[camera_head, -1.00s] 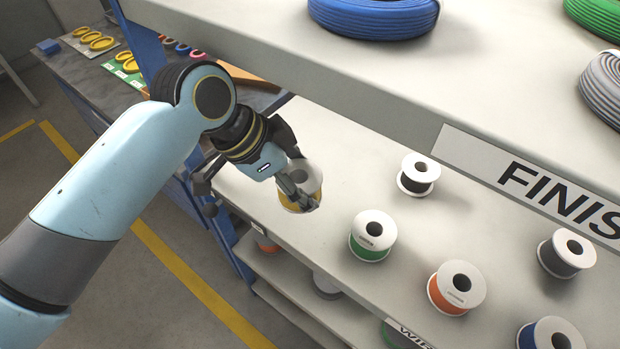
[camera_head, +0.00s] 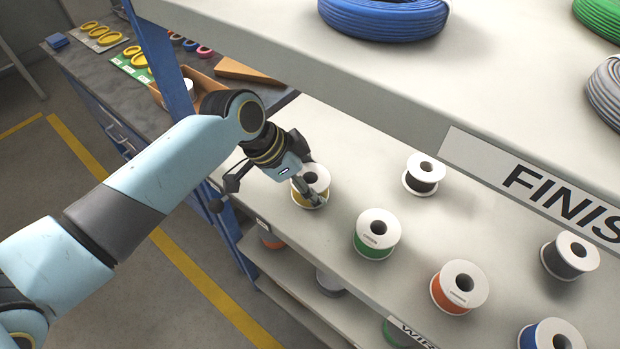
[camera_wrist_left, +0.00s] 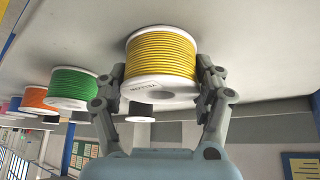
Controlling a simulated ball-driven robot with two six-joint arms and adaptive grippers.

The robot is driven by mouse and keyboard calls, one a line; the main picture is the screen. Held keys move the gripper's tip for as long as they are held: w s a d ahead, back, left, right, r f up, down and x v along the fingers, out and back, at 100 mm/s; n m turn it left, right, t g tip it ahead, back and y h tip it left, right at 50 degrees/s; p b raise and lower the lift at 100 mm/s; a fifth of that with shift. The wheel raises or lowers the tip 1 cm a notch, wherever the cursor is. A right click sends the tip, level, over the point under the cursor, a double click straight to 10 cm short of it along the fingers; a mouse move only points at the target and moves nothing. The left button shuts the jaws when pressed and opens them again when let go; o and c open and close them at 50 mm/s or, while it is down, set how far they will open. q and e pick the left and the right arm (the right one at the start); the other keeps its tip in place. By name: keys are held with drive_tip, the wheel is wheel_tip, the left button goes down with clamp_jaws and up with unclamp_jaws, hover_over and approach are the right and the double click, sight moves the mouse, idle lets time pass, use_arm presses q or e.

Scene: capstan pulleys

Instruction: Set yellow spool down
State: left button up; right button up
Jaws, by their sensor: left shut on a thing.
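The yellow spool (camera_head: 320,176), with white flanges, stands roughly upright at the left end of the shelf (camera_head: 330,130). My left gripper (camera_head: 307,186) comes in from the left and is shut on it. In the left wrist view, the gripper's fingers (camera_wrist_left: 160,75) press on both sides of the yellow spool (camera_wrist_left: 160,55). The spool's shelf-side flange looks at or very near the shelf surface; I cannot tell if it touches. My right gripper is not in view.
A green spool (camera_head: 377,233) stands close to the right, then an orange spool (camera_head: 460,287). A black spool (camera_head: 424,173) stands behind. The upper shelf's edge (camera_head: 300,60) overhangs the back. A cardboard box (camera_head: 203,82) sits beyond the left end.

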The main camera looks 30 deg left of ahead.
sight(306, 178)
use_arm(q)
drive_tip(key=o, duration=1.5)
drive_tip(key=shift+r, duration=0.2)
drive_tip(key=v, duration=0.4)
drive_tip(key=shift+s+a+r, duration=0.15)
drive_tip(key=shift+a+r, duration=0.1)
drive_tip(key=shift+r, duration=0.05)
drive_tip(key=s+a+b, duration=0.2)
drive_tip(key=s+a, duration=0.6)
drive_tip(key=s, duration=0.1)
drive_tip(key=shift+d, duration=0.15)
